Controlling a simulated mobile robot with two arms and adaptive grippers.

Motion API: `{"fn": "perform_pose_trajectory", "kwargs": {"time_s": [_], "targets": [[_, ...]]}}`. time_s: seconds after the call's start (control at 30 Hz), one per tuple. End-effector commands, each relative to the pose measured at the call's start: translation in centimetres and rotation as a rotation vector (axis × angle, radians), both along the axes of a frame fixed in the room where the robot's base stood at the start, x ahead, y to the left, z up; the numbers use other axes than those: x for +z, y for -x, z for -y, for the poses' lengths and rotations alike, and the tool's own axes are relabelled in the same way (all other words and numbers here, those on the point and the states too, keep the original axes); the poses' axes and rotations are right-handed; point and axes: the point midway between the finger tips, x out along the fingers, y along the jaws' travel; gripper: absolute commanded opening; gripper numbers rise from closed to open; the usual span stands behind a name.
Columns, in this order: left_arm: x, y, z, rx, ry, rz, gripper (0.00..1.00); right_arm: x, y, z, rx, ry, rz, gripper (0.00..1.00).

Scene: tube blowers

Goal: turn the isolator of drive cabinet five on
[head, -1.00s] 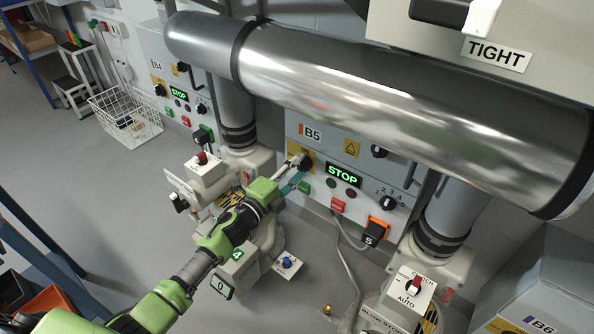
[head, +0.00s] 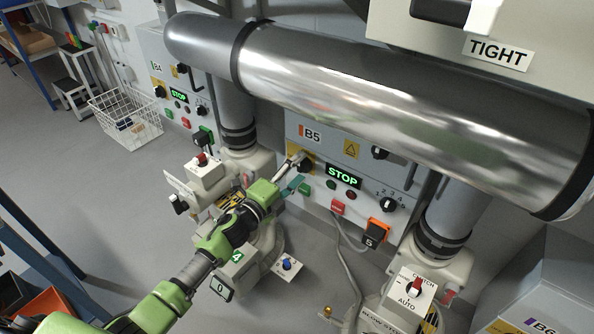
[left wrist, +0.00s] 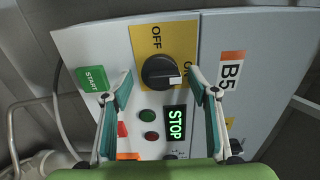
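Drive cabinet B5 (head: 318,135) stands in the middle of the head view. Its isolator is a black rotary knob (left wrist: 160,71) on a yellow plate (left wrist: 157,32) in the left wrist view. The knob's white mark points right, toward the ON lettering, which a finger partly covers; OFF is at the top. In the head view the isolator (head: 307,164) is partly hidden by my left gripper (head: 298,173). In the left wrist view that gripper (left wrist: 160,86) is open, one finger on each side of the knob, with visible gaps. My right gripper is not in view.
A large metal pipe (head: 390,95) runs across above the panel. A green STOP display (left wrist: 176,123), a green START button (left wrist: 92,79) and small lamps lie near the isolator. Cabinet B4 (head: 160,65) is at left.

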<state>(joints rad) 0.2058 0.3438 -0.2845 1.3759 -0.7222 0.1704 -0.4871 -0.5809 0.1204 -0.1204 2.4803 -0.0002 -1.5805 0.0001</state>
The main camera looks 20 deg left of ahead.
Motion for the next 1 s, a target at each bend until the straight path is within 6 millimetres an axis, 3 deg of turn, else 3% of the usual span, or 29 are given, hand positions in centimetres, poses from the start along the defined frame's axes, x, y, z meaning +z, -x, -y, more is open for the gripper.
{"fn": "perform_pose_trajectory", "kwargs": {"time_s": [0.27,0.7,1.0], "targets": [[-0.1,0.7,-0.3,0.0,0.001,-0.001,0.54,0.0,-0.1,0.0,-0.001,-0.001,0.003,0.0],[-0.1,8.5,-3.0,-0.001,0.0,-0.002,0.54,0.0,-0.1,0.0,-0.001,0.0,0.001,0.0],[0.0,11.2,-4.1,0.0,0.001,-0.001,0.54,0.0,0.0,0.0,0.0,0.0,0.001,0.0]]}}
